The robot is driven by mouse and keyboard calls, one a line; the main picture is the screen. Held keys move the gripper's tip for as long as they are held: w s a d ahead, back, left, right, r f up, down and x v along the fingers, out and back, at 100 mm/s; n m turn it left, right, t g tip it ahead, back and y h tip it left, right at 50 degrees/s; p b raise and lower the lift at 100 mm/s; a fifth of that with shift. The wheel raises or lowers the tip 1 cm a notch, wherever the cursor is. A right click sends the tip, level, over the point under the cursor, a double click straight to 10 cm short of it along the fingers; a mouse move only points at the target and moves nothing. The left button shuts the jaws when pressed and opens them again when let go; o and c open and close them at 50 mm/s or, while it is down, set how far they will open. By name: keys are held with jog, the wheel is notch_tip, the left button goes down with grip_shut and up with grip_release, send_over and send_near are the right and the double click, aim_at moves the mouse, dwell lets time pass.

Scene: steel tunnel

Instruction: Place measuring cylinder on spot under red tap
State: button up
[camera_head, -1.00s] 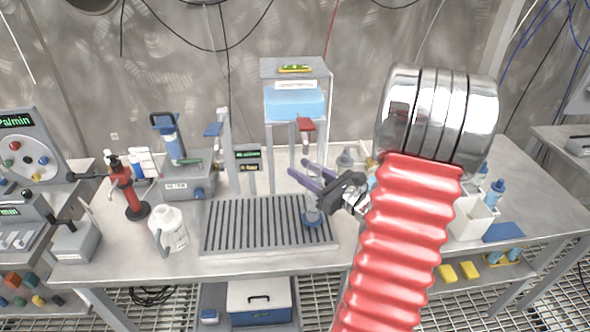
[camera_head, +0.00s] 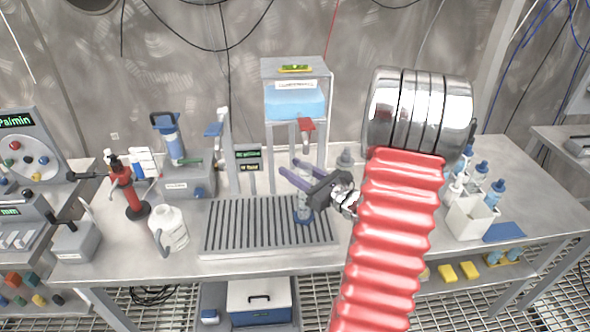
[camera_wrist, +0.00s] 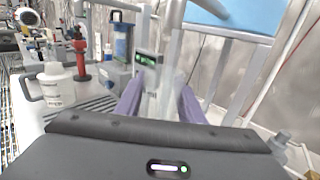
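The clear measuring cylinder (camera_head: 303,208) with a blue base is upright at the right part of the slatted drain grate (camera_head: 228,226). Whether its base touches the slats I cannot tell. My gripper (camera_head: 288,170) has its purple fingers around the cylinder, which shows as a clear column between them in the wrist view (camera_wrist: 166,98). The gripper hides part of the cylinder in the head view. The red tap (camera_head: 306,125) hangs below the blue water tank (camera_head: 295,103), above and behind my fingers. The spot under the tap is not clearly distinguishable.
A white jug (camera_head: 170,230) stands left of the grate, with a red dispenser (camera_head: 130,192) behind it. A device with a blue cylinder (camera_head: 188,180) stands behind the grate's left. The tank's frame legs (camera_head: 271,160) rise close to my fingers. A white bottle holder (camera_head: 468,218) stands right.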

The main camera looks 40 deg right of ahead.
jog(key=o, duration=0.4)
jog(key=shift+r, duration=0.1)
jog(key=s+d, duration=0.1)
jog(key=s, duration=1.1)
jog(key=shift+d, duration=0.15)
dwell(0.7)
